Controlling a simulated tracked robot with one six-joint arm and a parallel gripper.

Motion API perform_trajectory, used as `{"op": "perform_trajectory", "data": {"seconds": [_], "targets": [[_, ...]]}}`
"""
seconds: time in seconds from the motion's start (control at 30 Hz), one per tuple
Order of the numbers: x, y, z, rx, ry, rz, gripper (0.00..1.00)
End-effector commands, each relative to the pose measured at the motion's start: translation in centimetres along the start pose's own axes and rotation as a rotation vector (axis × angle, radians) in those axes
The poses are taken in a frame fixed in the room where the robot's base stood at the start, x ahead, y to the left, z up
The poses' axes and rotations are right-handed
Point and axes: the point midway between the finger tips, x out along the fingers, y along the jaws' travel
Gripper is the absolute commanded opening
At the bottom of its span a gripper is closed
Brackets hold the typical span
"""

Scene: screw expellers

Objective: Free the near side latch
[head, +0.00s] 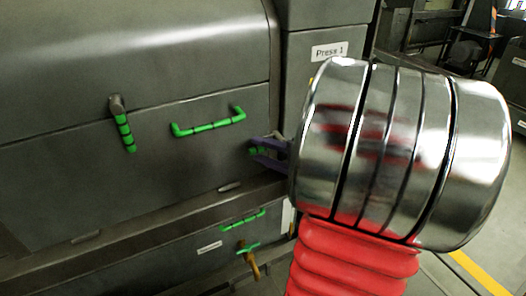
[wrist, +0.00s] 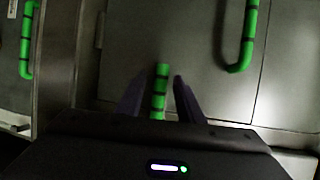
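The latch at my gripper is a green bar with dark bands. In the wrist view this near latch (wrist: 160,85) stands between my two dark purple fingers, with a gap on each side. My gripper (wrist: 157,82) is open. In the head view my gripper (head: 263,152) is at the right end of the press's front panel, and only a bit of green shows by the fingers. Much of the latch is hidden there. I cannot tell whether the fingers touch it. A second green-banded latch (head: 123,125) hangs down at the left of the panel.
A green handle (head: 208,124) lies between the two latches and also shows in the wrist view (wrist: 247,40). Below are a smaller green handle (head: 243,219) and a green-handled valve (head: 248,250). A "Press 1" label (head: 328,51) is above right. A ledge (head: 150,215) runs below the panel.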

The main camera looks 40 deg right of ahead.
Motion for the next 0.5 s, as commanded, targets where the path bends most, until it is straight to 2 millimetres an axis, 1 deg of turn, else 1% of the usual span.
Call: {"op": "perform_trajectory", "data": {"seconds": [0.03, 0.07, 0.5], "targets": [[-0.01, -0.01, 0.00, 0.000, 0.000, 0.000, 0.33], [-0.01, -0.01, 0.00, 0.000, 0.000, 0.000, 0.31], [-0.03, 0.03, 0.01, 0.000, 0.000, 0.001, 0.00]]}}
